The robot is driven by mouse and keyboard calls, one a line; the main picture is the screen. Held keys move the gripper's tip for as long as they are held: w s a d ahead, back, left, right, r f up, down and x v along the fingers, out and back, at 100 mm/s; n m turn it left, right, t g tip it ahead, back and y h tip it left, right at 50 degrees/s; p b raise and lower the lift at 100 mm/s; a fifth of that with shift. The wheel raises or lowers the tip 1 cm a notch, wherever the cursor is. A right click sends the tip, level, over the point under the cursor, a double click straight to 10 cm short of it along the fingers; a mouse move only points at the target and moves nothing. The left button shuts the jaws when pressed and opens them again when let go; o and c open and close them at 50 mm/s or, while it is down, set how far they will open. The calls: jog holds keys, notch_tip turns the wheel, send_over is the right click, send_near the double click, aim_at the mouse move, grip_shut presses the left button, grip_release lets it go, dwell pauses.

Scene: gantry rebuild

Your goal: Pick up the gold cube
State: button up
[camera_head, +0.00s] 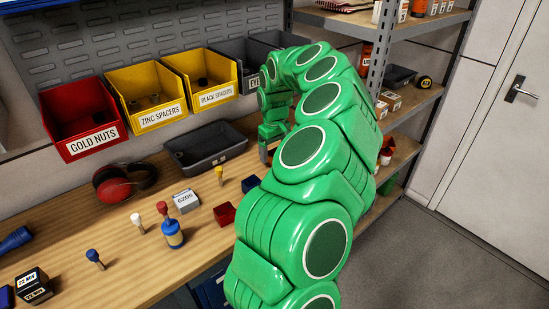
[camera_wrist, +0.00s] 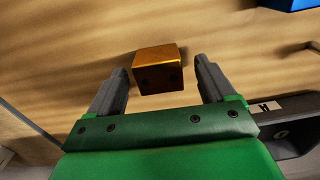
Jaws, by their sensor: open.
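The gold cube (camera_wrist: 158,69) sits on the wooden bench, seen in the wrist view just ahead of and between my fingers. My gripper (camera_wrist: 163,78) is open, with a grey finger on each side of the cube. The cube appears closer to the left finger, with a wider gap on the right; I cannot tell if the left finger touches it. In the head view my gripper (camera_head: 266,153) is partly hidden behind my green arm, low over the bench, and the cube is hidden there.
A blue block (camera_head: 250,184) lies on the bench near my gripper. A dark grey tray (camera_head: 205,147) stands left of it, with labelled red (camera_head: 80,120) and yellow bins behind. Shelving (camera_head: 410,95) is at right.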

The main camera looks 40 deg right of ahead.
jog(key=shift+f, duration=0.95)
jog(key=c, duration=1.2)
jog(key=shift+r, duration=0.1)
